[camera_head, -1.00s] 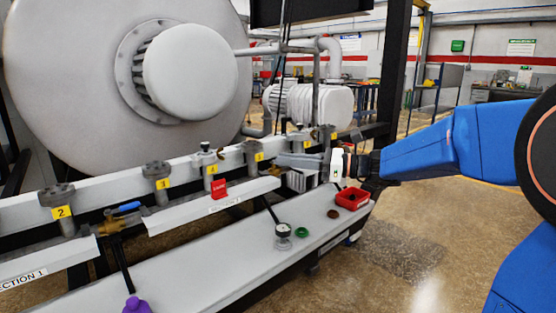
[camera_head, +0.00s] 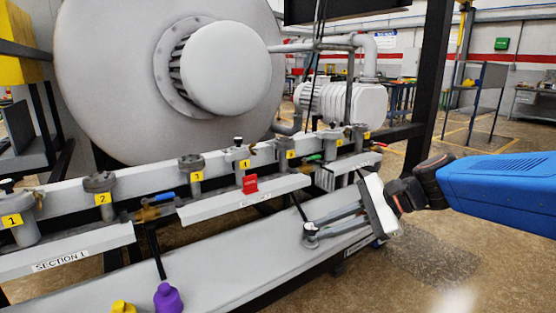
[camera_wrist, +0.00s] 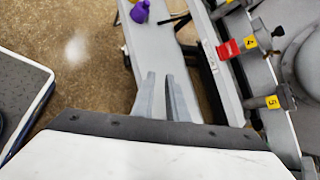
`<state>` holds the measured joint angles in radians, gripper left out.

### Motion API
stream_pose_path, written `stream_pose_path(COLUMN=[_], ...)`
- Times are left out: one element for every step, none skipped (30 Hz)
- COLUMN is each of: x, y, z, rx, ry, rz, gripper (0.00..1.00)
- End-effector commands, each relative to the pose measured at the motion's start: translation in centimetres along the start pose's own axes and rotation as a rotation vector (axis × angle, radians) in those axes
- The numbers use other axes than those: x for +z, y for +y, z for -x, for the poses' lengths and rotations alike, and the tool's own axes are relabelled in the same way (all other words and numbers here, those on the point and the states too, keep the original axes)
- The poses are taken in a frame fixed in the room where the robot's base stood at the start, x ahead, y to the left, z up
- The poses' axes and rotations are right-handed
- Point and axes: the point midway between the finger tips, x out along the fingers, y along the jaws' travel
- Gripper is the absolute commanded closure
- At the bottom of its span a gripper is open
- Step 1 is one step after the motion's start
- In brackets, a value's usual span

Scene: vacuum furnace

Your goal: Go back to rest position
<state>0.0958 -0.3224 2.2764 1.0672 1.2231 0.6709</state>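My gripper (camera_head: 308,230) is in the head view, stretched out to the left over the right part of the grey shelf (camera_head: 232,268).
A purple bottle (camera_head: 168,298) and a yellow object (camera_head: 123,307) stand at the shelf's near end. Numbered valves and a red tag (camera_head: 250,184) line the rail above the shelf. The large grey furnace (camera_head: 110,70) stands behind. Open floor (camera_head: 450,262) lies to the right.

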Motion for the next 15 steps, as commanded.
stream_pose_path(x=[-0.1, -0.3, -0.8, -1.1, -1.5, -2.0, -2.4, -2.9, -3.4, -3.9, -4.4, -5.0, -5.5, -5.9, -6.5], y=[2.2, 3.4, 5.0, 6.2, 7.4, 8.9, 9.9, 11.0, 12.3, 13.3, 14.2, 15.4, 16.2, 17.0, 17.9], z=[0.2, 0.4, 0.7, 0.9, 1.2, 1.6, 2.0, 2.4, 2.9, 3.4, 3.9, 4.6, 5.1, 5.7, 6.4], rx=[0.036, 0.061, 0.095, 0.122, 0.148, 0.185, 0.213, 0.242, 0.282, 0.311, 0.342, 0.384, 0.417, 0.449, 0.493], ry=[0.051, 0.083, 0.125, 0.157, 0.187, 0.228, 0.257, 0.287, 0.324, 0.351, 0.38, 0.415, 0.442, 0.467, 0.499], rz=[0.082, 0.135, 0.204, 0.257, 0.31, 0.381, 0.435, 0.488, 0.56, 0.614, 0.667, 0.739, 0.793, 0.845, 0.913], gripper=[0.87, 0.87, 0.87, 0.87, 0.87, 0.87, 0.87, 0.87, 0.87, 0.87, 0.87, 0.87, 0.87, 0.87, 0.87])
